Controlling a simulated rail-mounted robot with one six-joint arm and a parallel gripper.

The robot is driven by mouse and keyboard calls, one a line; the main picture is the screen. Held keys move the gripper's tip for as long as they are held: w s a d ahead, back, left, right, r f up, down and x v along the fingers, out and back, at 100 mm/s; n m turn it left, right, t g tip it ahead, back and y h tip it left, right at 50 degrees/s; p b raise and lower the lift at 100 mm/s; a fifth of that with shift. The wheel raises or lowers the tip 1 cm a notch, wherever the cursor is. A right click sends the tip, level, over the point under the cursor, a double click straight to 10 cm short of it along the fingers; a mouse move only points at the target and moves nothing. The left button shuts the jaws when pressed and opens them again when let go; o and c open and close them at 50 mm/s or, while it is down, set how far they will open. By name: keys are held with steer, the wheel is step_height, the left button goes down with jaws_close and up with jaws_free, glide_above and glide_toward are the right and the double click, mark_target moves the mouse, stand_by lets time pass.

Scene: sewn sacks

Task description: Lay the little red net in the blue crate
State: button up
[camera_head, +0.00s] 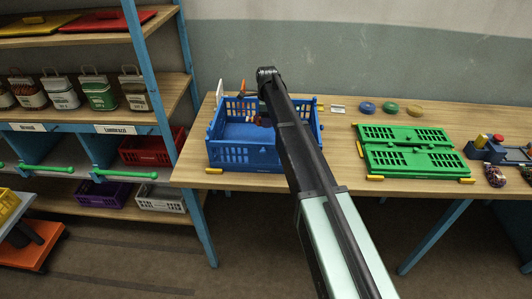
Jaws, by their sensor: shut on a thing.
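The blue crate (242,158) stands on the wooden table, left of the middle, with open lattice walls and an empty-looking floor where it shows. My arm reaches over its right part and hides much of that side. My gripper (263,110) is mostly hidden behind my arm, low over the crate's inside. It is shut on a small dark red bundle, the little red net (262,121), of which only a bit shows at the arm's left edge. I cannot tell whether the net touches the crate floor.
A folded green crate (415,158) lies on the table to the right. Blue, green and yellow rings (389,107) lie behind it. Small net sacks (495,175) lie at the far right. A blue-framed shelf (150,60) with bags and crates stands close on the left.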

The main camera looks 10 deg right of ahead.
mark_target(267, 140)
step_height(267, 140, down, 11)
steer(key=b, duration=0.8)
steer(key=shift+a, duration=0.1)
steer(key=shift+r, duration=0.35)
steer(key=shift+f, duration=0.2)
steer(key=o, duration=1)
steer(key=shift+r, duration=0.1)
step_height(267, 140, up, 13)
steer(key=p, duration=1.2)
steer(key=shift+f+p, duration=0.2)
steer(key=shift+p, duration=0.15)
steer(key=shift+f, duration=0.2)
